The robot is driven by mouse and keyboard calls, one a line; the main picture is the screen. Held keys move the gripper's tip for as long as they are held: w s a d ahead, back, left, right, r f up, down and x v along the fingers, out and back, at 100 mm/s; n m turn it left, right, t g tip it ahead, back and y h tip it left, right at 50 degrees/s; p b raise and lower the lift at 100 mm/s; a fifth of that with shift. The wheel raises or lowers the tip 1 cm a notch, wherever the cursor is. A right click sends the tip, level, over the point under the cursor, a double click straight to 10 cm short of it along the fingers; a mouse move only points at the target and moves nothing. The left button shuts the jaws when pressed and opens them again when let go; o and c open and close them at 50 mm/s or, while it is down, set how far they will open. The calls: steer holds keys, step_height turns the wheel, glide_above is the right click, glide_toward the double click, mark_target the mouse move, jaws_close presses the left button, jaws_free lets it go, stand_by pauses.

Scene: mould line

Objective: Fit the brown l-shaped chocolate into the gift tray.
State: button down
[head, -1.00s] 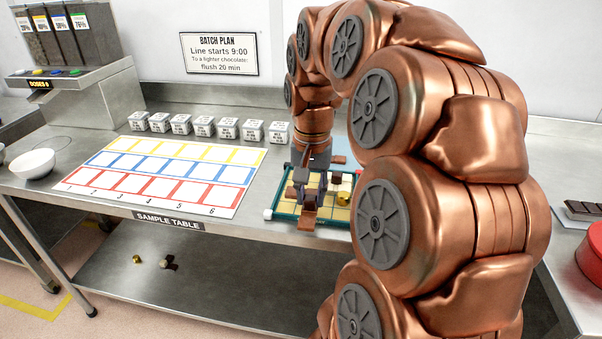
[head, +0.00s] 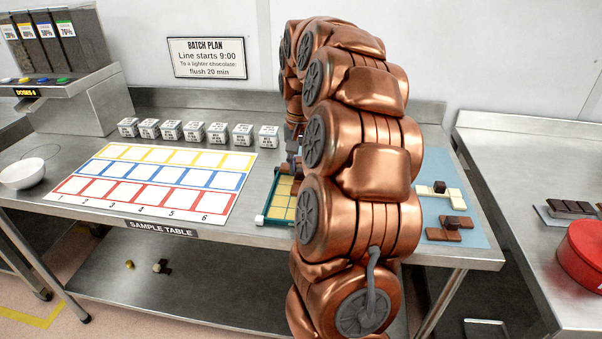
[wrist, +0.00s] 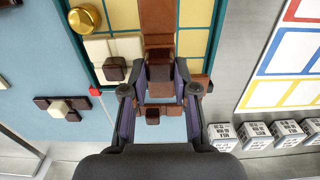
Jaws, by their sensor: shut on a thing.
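In the wrist view my gripper (wrist: 160,78) is shut on a dark knob of the brown chocolate (wrist: 160,58); brown parts show beside and below the fingertips, but its full L outline is partly hidden. The piece is at the edge of the gift tray (wrist: 208,42), whose yellow cells and green rim show; I cannot tell whether it touches the tray. A long brown strip (wrist: 157,18), a cream piece with a dark knob (wrist: 127,45) and a gold ball (wrist: 84,18) are in the tray. In the head view my arm hides most of the tray (head: 266,217).
Another brown piece (wrist: 153,113) lies beyond the tray's edge, between my fingers in the wrist view. A blue mat (head: 474,177) bears cream (head: 455,197) and brown (head: 440,235) pieces. White labelled cubes (head: 218,133) line the back; a colour-grid sheet (head: 70,207) lies left.

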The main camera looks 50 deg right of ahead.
mark_target(301, 176)
steer(key=shift+w+d+f, duration=0.2)
steer(key=shift+w+d, duration=0.15)
step_height(301, 176, down, 2)
steer(key=shift+s+f+p, duration=0.1)
steer(key=shift+p, duration=0.3)
steer(key=shift+f, duration=0.55)
steer(key=shift+f, duration=0.2)
steer(key=c, duration=0.9)
jaws_free()
steer(key=shift+r, duration=0.1)
step_height(301, 176, up, 12)
steer(key=b, duration=0.1)
steer(key=shift+b, duration=0.4)
